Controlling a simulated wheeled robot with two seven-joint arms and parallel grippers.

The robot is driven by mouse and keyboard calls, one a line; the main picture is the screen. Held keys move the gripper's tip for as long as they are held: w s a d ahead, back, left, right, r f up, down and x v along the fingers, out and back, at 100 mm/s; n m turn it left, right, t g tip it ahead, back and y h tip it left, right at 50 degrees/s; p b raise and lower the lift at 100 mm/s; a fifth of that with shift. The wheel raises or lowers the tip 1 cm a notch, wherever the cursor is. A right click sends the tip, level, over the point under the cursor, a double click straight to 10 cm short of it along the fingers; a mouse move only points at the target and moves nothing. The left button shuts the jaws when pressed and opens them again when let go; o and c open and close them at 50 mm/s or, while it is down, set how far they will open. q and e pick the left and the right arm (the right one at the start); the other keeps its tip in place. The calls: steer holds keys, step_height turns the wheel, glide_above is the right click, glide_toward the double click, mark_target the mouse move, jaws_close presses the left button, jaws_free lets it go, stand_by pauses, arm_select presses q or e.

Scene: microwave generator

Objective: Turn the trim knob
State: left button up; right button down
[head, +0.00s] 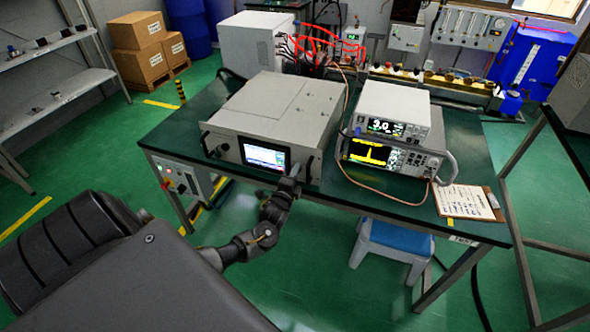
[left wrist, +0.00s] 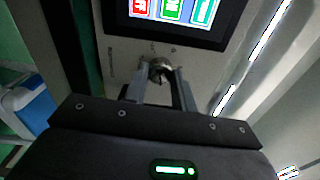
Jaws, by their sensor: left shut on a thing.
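The microwave generator (head: 268,108) is a wide light-grey box with a lit screen (head: 264,156) and black handles on its front panel. My left gripper (head: 291,178) is at the lower right of this panel, just right of and below the screen. In the left wrist view, the two fingers of my left gripper (left wrist: 160,76) are closed on the sides of a small metallic trim knob (left wrist: 160,66), below the screen edge (left wrist: 172,12). The knob is hidden behind the gripper in the head view. My right gripper is in neither view.
The generator stands on a dark green bench (head: 380,200). To its right are two stacked instruments (head: 392,112) with a thin cable in front, and a clipboard (head: 468,202) at the bench's corner. A blue-topped stool (head: 396,238) is beneath.

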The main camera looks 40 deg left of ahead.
arm_select(q)
steer(key=shift+m, duration=0.7)
steer(key=o, duration=0.7)
steer(key=b+v, duration=0.1)
steer(key=v, duration=1)
steer(key=shift+w, duration=0.1)
